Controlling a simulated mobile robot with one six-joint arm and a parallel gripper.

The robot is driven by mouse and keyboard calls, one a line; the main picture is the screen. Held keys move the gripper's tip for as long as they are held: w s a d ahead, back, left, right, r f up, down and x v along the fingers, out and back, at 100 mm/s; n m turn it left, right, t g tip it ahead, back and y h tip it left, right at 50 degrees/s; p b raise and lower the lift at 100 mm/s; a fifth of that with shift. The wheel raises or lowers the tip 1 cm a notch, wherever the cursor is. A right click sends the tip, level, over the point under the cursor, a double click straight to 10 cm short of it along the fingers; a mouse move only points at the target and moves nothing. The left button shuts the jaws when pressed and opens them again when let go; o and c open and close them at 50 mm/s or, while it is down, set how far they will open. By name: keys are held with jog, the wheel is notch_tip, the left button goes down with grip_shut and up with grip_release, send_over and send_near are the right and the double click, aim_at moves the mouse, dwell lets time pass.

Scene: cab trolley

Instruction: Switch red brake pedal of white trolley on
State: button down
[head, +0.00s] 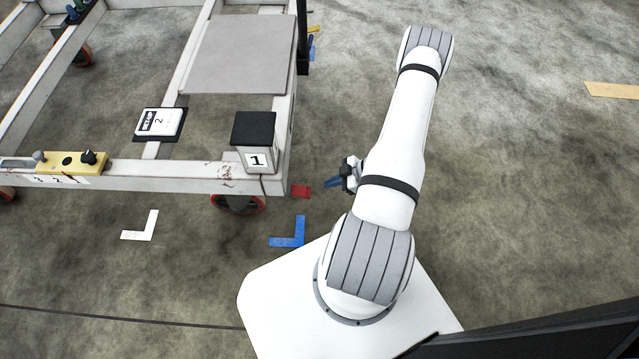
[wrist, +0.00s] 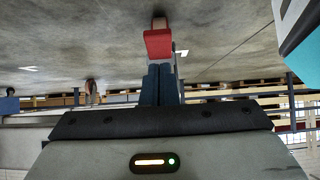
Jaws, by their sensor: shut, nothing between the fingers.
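The white trolley (head: 180,178) fills the left of the head view. Its red brake pedal (head: 301,191) sticks out at the near right corner, low by the wheel. In the wrist view the red pedal (wrist: 158,43) shows just beyond my fingertips. My gripper (head: 332,183) is to the right of the pedal, with its blue fingers pointing towards it. In the wrist view my gripper (wrist: 160,68) has its two fingers pressed together and empty. The tips look very close to the pedal; I cannot tell whether they touch it.
A red-rimmed wheel (head: 237,205) stands under the trolley corner, below a black-topped post (head: 254,130) marked 1. A yellow block (head: 75,162) with knobs sits on the front beam. Blue tape (head: 290,238) marks the floor nearby. The floor to the right is mostly clear.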

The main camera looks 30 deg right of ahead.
jog(key=v, duration=0.4)
jog(key=f+p+v, duration=0.1)
jog(key=shift+s+d+r, duration=0.25)
jog(key=shift+s+d, duration=0.05)
jog(key=shift+d, duration=0.35)
